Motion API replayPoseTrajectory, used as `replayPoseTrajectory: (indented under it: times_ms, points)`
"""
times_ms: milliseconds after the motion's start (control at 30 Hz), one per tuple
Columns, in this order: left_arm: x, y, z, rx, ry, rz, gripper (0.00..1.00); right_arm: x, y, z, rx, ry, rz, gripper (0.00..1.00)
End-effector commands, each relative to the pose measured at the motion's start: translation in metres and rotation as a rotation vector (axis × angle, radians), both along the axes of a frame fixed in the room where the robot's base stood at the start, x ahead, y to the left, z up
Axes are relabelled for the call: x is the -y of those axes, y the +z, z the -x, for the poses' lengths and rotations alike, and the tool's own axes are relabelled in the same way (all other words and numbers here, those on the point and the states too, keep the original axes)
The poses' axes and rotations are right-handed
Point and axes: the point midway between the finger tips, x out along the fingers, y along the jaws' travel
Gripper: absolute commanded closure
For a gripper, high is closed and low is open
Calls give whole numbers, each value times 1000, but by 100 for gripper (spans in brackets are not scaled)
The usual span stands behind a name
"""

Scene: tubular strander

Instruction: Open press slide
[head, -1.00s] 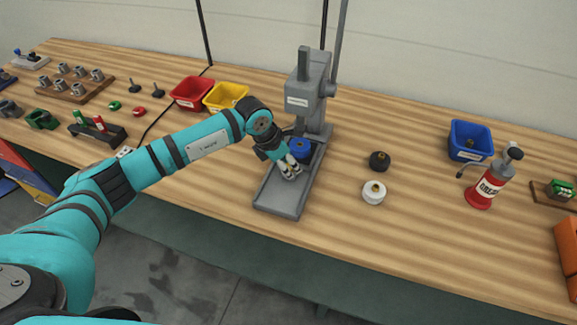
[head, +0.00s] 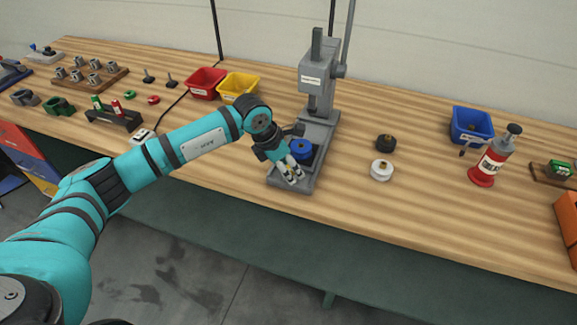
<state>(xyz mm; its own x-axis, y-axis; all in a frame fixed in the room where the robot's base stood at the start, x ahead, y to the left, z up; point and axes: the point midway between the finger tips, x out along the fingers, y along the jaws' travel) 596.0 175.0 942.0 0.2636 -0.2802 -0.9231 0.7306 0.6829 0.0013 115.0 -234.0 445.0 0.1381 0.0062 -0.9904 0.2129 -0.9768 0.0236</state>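The grey press (head: 312,80) stands upright on the bench, with a long grey base (head: 309,184) reaching toward the front edge. A blue round part (head: 301,150) sits on the press slide, in front of the press column. My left gripper (head: 290,177) points down over the base, just in front of the blue part. Its pale fingertips are close together at the front of the slide, and they appear shut on it. The slide's grip point is hidden behind the fingers. My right gripper is not in view.
A black knob-like part (head: 386,142) and a white one (head: 382,170) stand right of the press. Farther right are a blue bin (head: 471,125) and a red grease bottle (head: 490,165). Red (head: 205,83) and yellow bins (head: 238,87) stand behind my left arm. The bench front is clear.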

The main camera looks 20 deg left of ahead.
Motion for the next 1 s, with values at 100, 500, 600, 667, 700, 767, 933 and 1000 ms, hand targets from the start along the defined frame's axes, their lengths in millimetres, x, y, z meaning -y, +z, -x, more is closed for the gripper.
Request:
replayPoseTrajectory:
  times_ms: [100,500,600,667,700,767,933,1000]
  points:
    - [0,0,0,-1,0,0,49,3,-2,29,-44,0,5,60]
    - [-16,52,14,5,-1,0,49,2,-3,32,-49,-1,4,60]
    - [-22,71,20,4,0,-1,49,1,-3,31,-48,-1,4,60]
    - [-26,82,23,4,2,-1,49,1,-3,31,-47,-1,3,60]
    - [-27,88,25,4,0,0,49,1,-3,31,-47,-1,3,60]
    - [-30,96,28,4,0,-1,49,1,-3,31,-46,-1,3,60]
    - [-34,109,32,1,0,0,49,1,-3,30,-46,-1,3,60]
    - [-34,111,33,1,0,0,49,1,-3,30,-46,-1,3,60]
